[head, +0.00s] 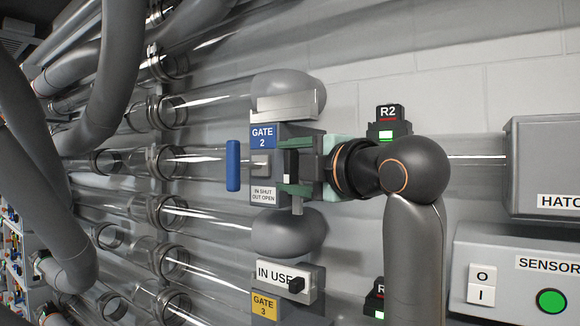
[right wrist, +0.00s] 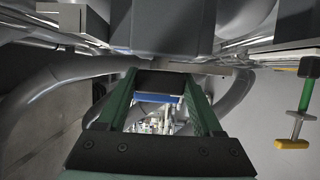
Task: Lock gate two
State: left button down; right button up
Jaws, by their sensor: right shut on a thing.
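The gate two unit carries a blue "GATE 2" label (head: 263,136) and a white plate (head: 264,194) reading "IN SHUT OUT OPEN". Its blue handle (head: 233,165) stands upright on the left, apart from the housing. My right gripper (head: 293,167) is at the right part of the housing, its green fingers above and below a small black block (head: 291,160). In the right wrist view, the fingers (right wrist: 166,88) close on the dark block (right wrist: 163,80), with a blue bar (right wrist: 157,98) behind it. My left gripper is not in view.
A yellow "GATE 3" label (head: 265,303) and an "IN USE" tag (head: 274,274) with a black knob sit below. Clear tubes (head: 205,160) run left. An R2 sign (head: 388,112) with a lit green lamp, a hatch box (head: 545,165) and a sensor panel (head: 520,290) are right.

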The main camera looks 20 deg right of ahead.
grip_shut()
jog(key=shift+f, duration=0.1)
dwell(0.3)
